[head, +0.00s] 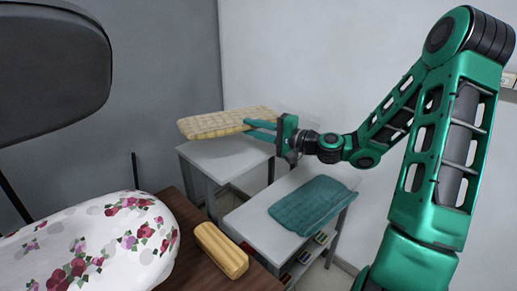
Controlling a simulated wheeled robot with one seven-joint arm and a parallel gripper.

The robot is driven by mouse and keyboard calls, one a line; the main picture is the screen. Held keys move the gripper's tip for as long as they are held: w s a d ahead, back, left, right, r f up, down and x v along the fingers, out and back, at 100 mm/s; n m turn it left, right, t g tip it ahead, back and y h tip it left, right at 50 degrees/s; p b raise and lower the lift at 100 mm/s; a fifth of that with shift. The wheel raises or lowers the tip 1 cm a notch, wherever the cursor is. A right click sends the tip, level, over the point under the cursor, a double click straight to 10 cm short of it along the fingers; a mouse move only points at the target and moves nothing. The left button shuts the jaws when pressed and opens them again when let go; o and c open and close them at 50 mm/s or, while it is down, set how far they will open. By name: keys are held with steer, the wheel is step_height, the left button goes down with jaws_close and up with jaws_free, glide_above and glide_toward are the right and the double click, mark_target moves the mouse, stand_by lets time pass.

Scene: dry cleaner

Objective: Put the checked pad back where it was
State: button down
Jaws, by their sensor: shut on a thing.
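The checked pad (215,124), pale yellow and flat, is in the head view above the back white table (225,156). My gripper (260,130) has its green fingers shut on the pad's right end. The pad is about level, with its left end reaching past the table's left edge. I cannot tell whether it touches the tabletop or hangs just above it.
A teal pad (312,204) lies on the nearer white table (255,225), which has a shelf of small items below. A wooden block (220,250) sits on a brown surface beside a floral padded board (90,245). A dark rounded object (45,65) fills the upper left.

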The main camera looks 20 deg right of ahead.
steer(key=shift+w+a+f+h, duration=0.3)
steer(key=shift+w+a+f, duration=0.4)
steer(key=shift+w+f, duration=0.1)
steer(key=s+d+f, duration=0.1)
steer(key=d+f, duration=0.9)
steer(key=d, duration=0.1)
steer(key=shift+s+d+f, duration=0.2)
steer(key=shift+f, duration=0.2)
steer(key=c, duration=1.6)
jaws_free()
steer(key=shift+o, duration=0.2)
